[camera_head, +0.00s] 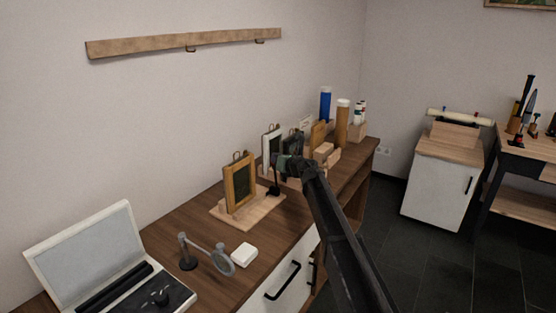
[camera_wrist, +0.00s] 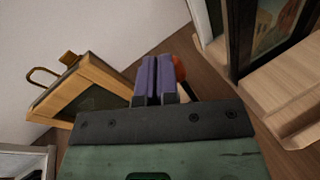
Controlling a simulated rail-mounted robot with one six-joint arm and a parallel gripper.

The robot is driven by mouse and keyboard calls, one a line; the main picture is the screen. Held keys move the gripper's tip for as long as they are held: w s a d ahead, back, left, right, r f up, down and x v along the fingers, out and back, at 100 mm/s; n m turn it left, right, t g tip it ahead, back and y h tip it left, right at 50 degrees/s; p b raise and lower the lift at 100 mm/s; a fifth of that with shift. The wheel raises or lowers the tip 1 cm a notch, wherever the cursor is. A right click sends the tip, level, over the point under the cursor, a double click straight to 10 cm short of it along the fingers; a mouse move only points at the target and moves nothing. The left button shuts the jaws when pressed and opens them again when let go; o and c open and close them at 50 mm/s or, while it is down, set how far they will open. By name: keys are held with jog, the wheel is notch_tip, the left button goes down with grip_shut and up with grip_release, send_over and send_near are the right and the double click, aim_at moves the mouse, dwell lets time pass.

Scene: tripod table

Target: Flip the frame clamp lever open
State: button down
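A wooden picture frame (camera_head: 240,184) stands upright on a light wooden base (camera_head: 223,213) on the desk; its tan edge shows at left in the wrist view (camera_wrist: 103,75). A dark upright clamp part (camera_head: 275,188) stands at the frame's right side, just below my gripper (camera_head: 283,163). In the wrist view, my gripper's purple fingers (camera_wrist: 157,76) are together, with nothing visible between them. An orange-red knob (camera_wrist: 180,68), apparently the lever's tip, shows right beside and partly behind the fingers, with a dark rod below it. I cannot tell whether they touch.
More frames (camera_head: 272,146) and wooden blocks (camera_head: 323,151) stand behind my gripper; a dark-edged frame on a wooden base (camera_wrist: 300,85) is close at right in the wrist view. A magnifier (camera_head: 222,260), a white box (camera_head: 244,252) and an open case (camera_head: 90,250) are in front.

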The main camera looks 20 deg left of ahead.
jog(key=shift+w+a+r, duration=0.1)
jog(key=shift+a+r, duration=0.05)
jog(key=shift+r, duration=0.05)
jog(key=s+d+r+p, duration=0.4)
jog(key=r+p, duration=0.3)
jog(key=p, duration=0.1)
jog(key=shift+s+r, duration=0.25)
jog(key=shift+r, duration=0.15)
jog(key=shift+d, duration=0.1)
